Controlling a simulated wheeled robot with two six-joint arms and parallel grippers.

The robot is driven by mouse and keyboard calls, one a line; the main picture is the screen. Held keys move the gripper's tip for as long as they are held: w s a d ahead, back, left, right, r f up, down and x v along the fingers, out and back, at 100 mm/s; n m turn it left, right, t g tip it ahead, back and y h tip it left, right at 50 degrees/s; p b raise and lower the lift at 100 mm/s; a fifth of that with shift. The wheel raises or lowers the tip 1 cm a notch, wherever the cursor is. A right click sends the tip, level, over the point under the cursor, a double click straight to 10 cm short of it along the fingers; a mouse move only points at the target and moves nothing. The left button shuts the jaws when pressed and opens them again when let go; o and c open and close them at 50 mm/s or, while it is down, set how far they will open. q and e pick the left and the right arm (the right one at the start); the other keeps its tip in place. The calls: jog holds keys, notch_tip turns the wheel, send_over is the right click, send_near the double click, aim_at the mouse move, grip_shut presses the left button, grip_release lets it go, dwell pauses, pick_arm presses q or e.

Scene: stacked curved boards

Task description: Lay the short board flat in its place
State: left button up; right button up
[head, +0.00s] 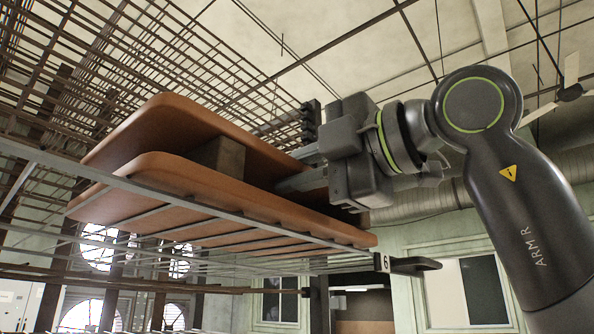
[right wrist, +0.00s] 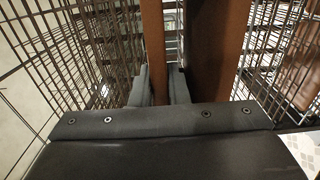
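The short board (head: 172,122) is the upper of two orange-brown boards with rounded corners. It lies above a longer board (head: 200,197) in the head view. A brown block (head: 218,156) shows between them; whether the short board touches it I cannot tell. My right gripper (head: 300,168) reaches in from the right, one finger above the short board's right end and one below. In the right wrist view the short board's edge (right wrist: 152,40) runs between the fingers (right wrist: 156,88), which look shut on it. The longer board (right wrist: 214,50) is beside them. My left gripper is not in view.
The longer board rests on a wire shelf (head: 110,180) with a "6" label (head: 383,262) and a dark handle (head: 414,266) at its right. A wire mesh rack (head: 215,70) stands behind and above the boards. Mesh walls (right wrist: 70,65) flank the gripper closely in the wrist view.

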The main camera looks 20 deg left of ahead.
jog(key=o, duration=0.3)
jog(key=shift+s, duration=0.1)
jog(key=shift+f+b, duration=0.15)
jog(key=shift+b, duration=0.2)
dwell(0.3)
jog(key=shift+s+d, duration=0.1)
jog(key=shift+d, duration=0.25)
jog(key=b+v, duration=0.3)
jog(key=v, duration=0.2)
jog(key=shift+d, duration=0.15)
dwell(0.4)
